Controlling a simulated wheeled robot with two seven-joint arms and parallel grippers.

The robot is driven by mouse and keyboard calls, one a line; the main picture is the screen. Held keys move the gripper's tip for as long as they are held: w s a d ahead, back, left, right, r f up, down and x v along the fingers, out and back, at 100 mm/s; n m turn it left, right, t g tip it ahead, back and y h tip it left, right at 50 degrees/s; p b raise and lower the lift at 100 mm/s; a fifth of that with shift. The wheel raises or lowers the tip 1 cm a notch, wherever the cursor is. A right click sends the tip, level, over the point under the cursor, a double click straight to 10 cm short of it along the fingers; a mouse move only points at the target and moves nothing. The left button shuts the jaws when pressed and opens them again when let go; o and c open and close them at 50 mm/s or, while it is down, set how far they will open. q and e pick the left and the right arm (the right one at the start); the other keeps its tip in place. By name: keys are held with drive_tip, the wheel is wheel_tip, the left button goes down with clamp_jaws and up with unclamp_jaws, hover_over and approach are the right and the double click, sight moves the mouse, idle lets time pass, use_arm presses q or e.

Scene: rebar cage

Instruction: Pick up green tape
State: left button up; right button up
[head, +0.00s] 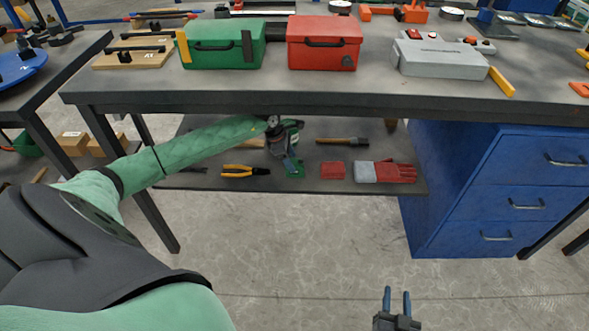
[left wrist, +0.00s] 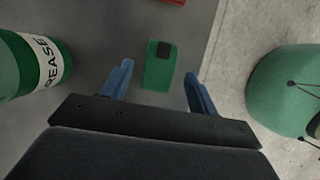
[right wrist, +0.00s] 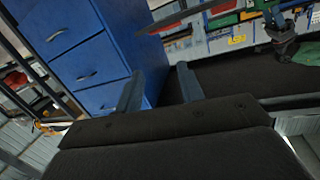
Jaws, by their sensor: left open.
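The green tape (left wrist: 157,75), a small green block shape with a black patch, lies on the lower shelf under the workbench. In the head view its green edge (head: 295,172) shows just beside my left gripper (head: 289,162), which partly hides it. In the left wrist view my left gripper (left wrist: 157,85) is open, and the tape appears between and beyond its two blue fingertips, with nothing held. My right gripper (head: 398,302) is open and empty in front of the bench, low over the floor; its parted fingers (right wrist: 158,85) also show in the right wrist view.
A green grease can (left wrist: 28,68) stands left of the tape in the left wrist view. Yellow-handled pliers (head: 245,171), a red block (head: 332,170) and a red-grey glove (head: 395,172) lie on the shelf. The bench top (head: 320,94) hangs over it; a blue drawer cabinet (head: 480,190) stands right.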

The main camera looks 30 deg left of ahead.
sight(294, 161)
use_arm(q)
drive_tip(key=x, duration=0.4)
drive_tip(key=shift+w+d+r, duration=0.1)
drive_tip(key=shift+w+d+f, duration=0.1)
drive_tip(key=shift+d+f, duration=0.05)
drive_tip(key=shift+f, duration=0.3)
drive_tip(key=c, duration=1.2)
use_arm(e)
drive_tip(key=r, duration=0.2)
drive_tip(key=w+r+t, duration=0.1)
drive_tip(key=shift+r, duration=0.35)
